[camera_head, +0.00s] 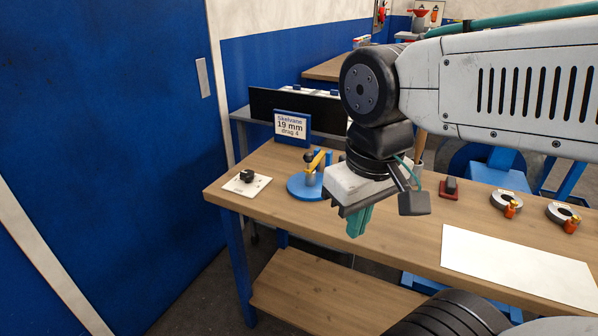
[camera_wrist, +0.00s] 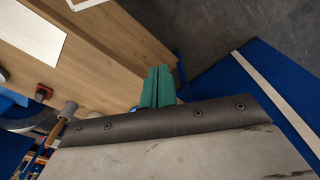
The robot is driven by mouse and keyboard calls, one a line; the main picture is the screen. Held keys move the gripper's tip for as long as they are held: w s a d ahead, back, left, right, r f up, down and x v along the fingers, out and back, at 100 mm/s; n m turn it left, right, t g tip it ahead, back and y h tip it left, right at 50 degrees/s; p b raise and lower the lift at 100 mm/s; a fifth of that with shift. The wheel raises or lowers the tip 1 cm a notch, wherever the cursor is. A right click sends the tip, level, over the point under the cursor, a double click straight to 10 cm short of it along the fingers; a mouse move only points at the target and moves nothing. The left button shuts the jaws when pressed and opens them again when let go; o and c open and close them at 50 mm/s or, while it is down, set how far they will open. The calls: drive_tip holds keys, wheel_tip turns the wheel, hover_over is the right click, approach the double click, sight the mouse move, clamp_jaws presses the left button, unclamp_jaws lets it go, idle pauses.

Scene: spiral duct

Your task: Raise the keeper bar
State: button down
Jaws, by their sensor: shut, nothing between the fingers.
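A fixture with a round blue base (camera_head: 303,188) stands on the workbench, left of my gripper in the head view. A yellow bar (camera_head: 318,160) slants across its top, beside a blue upright and a dark knob; I take this bar as the keeper bar, but no label shows it. My gripper (camera_head: 357,222) points down near the bench's front edge, in front and to the right of the fixture, apart from it. Its green fingers are shut together and empty, and they also show in the wrist view (camera_wrist: 157,86). The fixture is not seen in the wrist view.
A white plate with a black knob (camera_head: 247,177) lies left. A sign (camera_head: 292,126) reads "19 mm, drag 4". A red block (camera_head: 449,190), two ring-shaped parts with orange pieces (camera_head: 506,203) and a white sheet (camera_head: 520,262) are right. A blue door (camera_head: 110,130) stands left.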

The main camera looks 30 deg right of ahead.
drive_tip(key=w+d+f+n+g+h, duration=0.45)
drive_tip(key=w+d+n+h, duration=0.45)
drive_tip(key=w+h, duration=0.35)
drive_tip(key=w+a+f+n+t+h, duration=0.1)
drive_tip(key=w+a+f+n+t, duration=0.1)
drive_tip(key=w+f+n+t, duration=0.2)
drive_tip(key=w+a+f+n+t+h, duration=0.2)
drive_tip(key=w+f+n+t, duration=0.2)
drive_tip(key=w, duration=0.4)
drive_tip(key=w+a+f+n+t+h, duration=0.2)
drive_tip(key=w+f+n+t, duration=0.2)
drive_tip(key=w+n+t, duration=0.1)
drive_tip(key=shift+w+a+f+n, duration=0.15)
drive_tip(key=shift+w+a+n, duration=0.2)
drive_tip(key=shift+w, duration=0.35)
drive_tip(key=shift+d, duration=0.1)
drive_tip(key=x, duration=1)
